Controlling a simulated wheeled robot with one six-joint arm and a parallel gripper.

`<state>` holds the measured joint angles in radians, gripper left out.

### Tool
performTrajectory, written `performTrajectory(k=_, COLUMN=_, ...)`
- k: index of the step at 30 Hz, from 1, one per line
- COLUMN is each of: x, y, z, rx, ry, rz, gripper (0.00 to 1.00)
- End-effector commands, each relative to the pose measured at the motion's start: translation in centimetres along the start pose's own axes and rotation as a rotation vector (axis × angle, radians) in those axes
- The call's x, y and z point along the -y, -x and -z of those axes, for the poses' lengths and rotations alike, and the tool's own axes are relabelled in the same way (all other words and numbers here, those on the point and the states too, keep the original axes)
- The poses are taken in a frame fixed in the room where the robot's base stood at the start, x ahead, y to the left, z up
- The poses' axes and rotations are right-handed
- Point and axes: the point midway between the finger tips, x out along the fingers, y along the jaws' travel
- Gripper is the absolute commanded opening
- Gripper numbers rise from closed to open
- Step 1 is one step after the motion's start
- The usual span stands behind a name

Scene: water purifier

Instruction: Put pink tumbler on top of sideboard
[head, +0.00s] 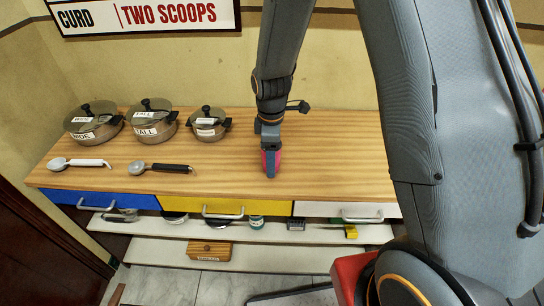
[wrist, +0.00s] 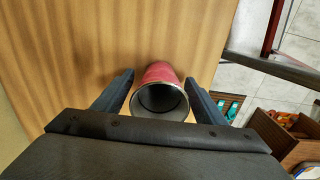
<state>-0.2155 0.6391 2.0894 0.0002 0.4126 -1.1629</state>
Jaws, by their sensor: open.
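The pink tumbler (wrist: 162,72) is on the wooden top of the sideboard (head: 340,150). In the wrist view its dark mouth with a pale metal rim faces the camera, and it looks upright. My gripper (wrist: 159,80) is open, with one finger on each side of the tumbler and visible gaps between. In the head view my gripper (head: 271,165) points down at the middle of the sideboard top, and the tumbler is mostly hidden behind the fingers. Whether its base rests fully on the wood is hard to see.
Three lidded pots (head: 152,125) stand at the back left of the sideboard. A white-handled ladle (head: 80,163) and a black-handled ladle (head: 160,168) lie in front of them. The top is clear right of my gripper. Below are drawers and a shelf with a wooden box (head: 209,250).

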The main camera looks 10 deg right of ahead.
Motion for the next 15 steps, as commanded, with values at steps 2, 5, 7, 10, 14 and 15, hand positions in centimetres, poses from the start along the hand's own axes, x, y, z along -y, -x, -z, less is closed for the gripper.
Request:
performTrajectory(k=2, x=0.0, y=0.1, z=0.0, rx=0.0, ry=0.0, rz=0.0, gripper=0.65)
performTrajectory(k=5, x=0.0, y=0.5, z=0.0, rx=0.0, ry=0.0, rz=-0.001, gripper=0.65)
performTrajectory(k=7, x=-0.1, y=1.1, z=0.0, rx=-0.001, ry=0.0, rz=-0.003, gripper=0.65)
performTrajectory(k=10, x=-0.1, y=2.4, z=0.1, rx=-0.002, ry=0.0, rz=-0.004, gripper=0.65)
performTrajectory(k=14, x=-0.2, y=4.6, z=0.1, rx=-0.002, ry=0.0, rz=-0.005, gripper=0.65)
performTrajectory(k=15, x=-0.2, y=5.3, z=0.1, rx=-0.002, ry=0.0, rz=-0.005, gripper=0.65)
